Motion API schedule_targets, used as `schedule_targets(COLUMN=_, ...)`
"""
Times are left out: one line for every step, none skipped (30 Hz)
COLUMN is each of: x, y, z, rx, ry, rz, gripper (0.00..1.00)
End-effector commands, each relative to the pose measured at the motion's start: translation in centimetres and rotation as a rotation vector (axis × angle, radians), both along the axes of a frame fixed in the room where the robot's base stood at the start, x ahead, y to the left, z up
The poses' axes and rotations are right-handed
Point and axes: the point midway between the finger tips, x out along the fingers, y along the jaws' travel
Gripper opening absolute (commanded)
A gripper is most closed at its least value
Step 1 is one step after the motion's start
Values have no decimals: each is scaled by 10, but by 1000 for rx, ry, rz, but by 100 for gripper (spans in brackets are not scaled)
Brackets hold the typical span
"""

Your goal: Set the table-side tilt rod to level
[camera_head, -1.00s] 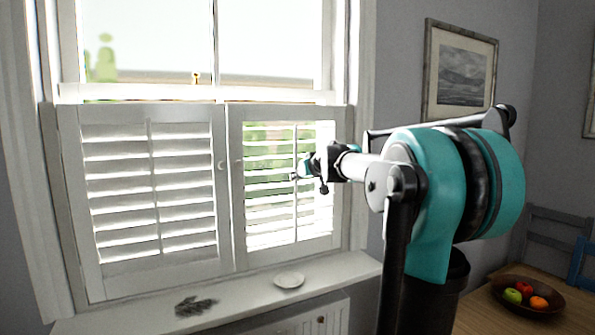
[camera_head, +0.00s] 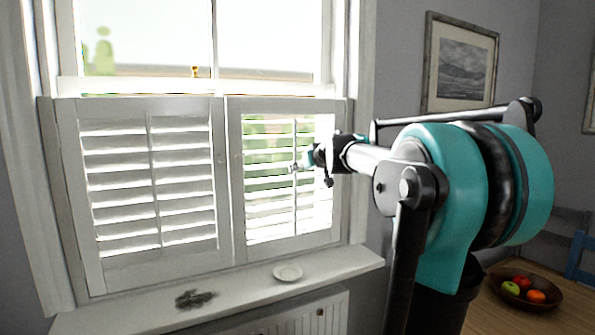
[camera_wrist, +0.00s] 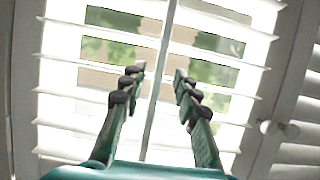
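The tilt rod (camera_head: 296,205) is a thin pale upright bar on the right shutter panel, the one nearer the table. That panel's slats (camera_head: 262,207) have gaps showing greenery and light outside. My gripper (camera_head: 296,167) is at the upper half of this rod. In the wrist view, the rod (camera_wrist: 151,120) runs between the two dark-padded fingers of my open gripper (camera_wrist: 158,72), with space visible on both sides. I cannot tell how deep it sits between them. The left panel has its own tilt rod (camera_head: 154,190) and slats (camera_head: 185,180).
The sill (camera_head: 235,290) below holds a small white dish (camera_head: 288,273) and a dark flat object (camera_head: 195,298). A radiator (camera_head: 300,318) is under it. At right, a wooden table (camera_head: 480,312) bears a fruit bowl (camera_head: 510,298). Shutter knobs (camera_wrist: 265,127) show in the wrist view.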

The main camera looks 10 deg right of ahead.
Motion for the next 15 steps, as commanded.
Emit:
schedule_targets(x=-10, y=-4, z=4, rx=1, ry=0, rz=-3, gripper=31)
schedule_targets(x=-15, y=-6, z=7, rx=2, ry=1, rz=-4, gripper=31)
schedule_targets(x=-23, y=-8, z=10, rx=1, ry=0, rz=-4, gripper=31)
schedule_targets(x=-28, y=-10, z=12, rx=1, ry=0, rz=-3, gripper=31)
schedule_targets(x=-33, y=-12, z=14, rx=1, ry=0, rz=-3, gripper=31)
schedule_targets(x=-40, y=-14, z=17, rx=1, ry=1, rz=-3, gripper=31)
schedule_targets(x=-45, y=-16, z=19, rx=1, ry=0, rz=-3, gripper=31)
schedule_targets(x=-50, y=-17, z=21, rx=1, ry=0, rz=-3, gripper=31)
schedule_targets(x=-55, y=-19, z=24, rx=1, ry=0, rz=-3, gripper=31)
schedule_targets(x=-59, y=-20, z=25, rx=1, ry=0, rz=-3, gripper=31)
schedule_targets(x=-63, y=-21, z=27, rx=0, ry=0, rz=-2, gripper=31)
schedule_targets(x=-67, y=-23, z=29, rx=0, ry=0, rz=-2, gripper=31)
schedule_targets(x=-70, y=-23, z=30, rx=1, ry=0, rz=-1, gripper=31)
schedule_targets(x=-72, y=-24, z=31, rx=1, ry=0, rz=-2, gripper=31)
schedule_targets(x=-74, y=-25, z=32, rx=1, ry=0, rz=-2, gripper=31)
